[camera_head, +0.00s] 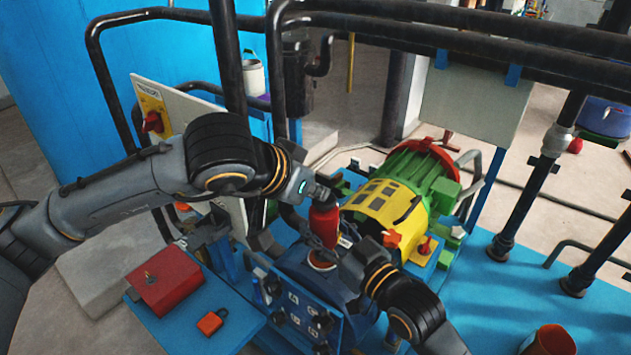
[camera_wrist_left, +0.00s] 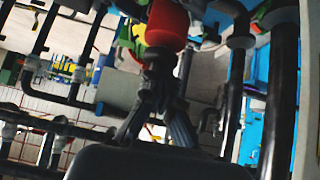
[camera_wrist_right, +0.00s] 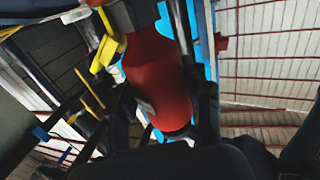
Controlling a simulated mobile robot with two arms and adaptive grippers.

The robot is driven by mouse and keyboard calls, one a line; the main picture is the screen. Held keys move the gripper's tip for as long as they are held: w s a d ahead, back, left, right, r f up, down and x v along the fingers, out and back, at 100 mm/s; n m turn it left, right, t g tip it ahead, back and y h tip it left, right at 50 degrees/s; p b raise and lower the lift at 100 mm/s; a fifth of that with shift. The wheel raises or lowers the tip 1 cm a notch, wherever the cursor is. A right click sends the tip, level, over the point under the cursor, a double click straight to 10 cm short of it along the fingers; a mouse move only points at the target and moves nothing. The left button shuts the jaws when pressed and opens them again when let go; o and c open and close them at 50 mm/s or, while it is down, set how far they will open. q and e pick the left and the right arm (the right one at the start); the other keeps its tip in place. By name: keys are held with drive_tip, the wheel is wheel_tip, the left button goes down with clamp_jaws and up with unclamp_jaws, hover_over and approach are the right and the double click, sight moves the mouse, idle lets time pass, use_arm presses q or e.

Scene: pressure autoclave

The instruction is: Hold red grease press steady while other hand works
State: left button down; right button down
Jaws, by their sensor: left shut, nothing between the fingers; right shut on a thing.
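The red grease press (camera_head: 324,226) stands upright near the middle of the head view, above the blue machine body. My right gripper (camera_head: 330,246) is shut on it from the lower right. In the right wrist view the press (camera_wrist_right: 158,85) fills the space between the fingers (camera_wrist_right: 170,105). My left gripper (camera_head: 322,194) is at the top of the press, shut and empty. In the left wrist view its closed fingers (camera_wrist_left: 157,75) lie just below the red body (camera_wrist_left: 168,22). Whether they touch it I cannot tell.
A yellow and green motor (camera_head: 385,203) stands right of the press. A red box (camera_head: 165,280) and a red padlock (camera_head: 212,321) lie on a blue shelf (camera_head: 200,340) at lower left. Black pipes (camera_head: 440,40) cross the top. A red bucket (camera_head: 549,342) stands at lower right.

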sight(315, 204)
use_arm(q)
drive_tip(key=shift+f, duration=0.15)
drive_tip(key=shift+r, duration=0.4)
wheel_tip(315, 204, up, 3)
drive_tip(key=shift+r, duration=0.15)
drive_tip(key=v, duration=1)
drive_tip(key=shift+r, duration=0.1)
idle(0.4)
use_arm(e)
drive_tip(key=c, duration=0.5)
unclamp_jaws()
use_arm(q)
drive_tip(key=shift+w, duration=0.1)
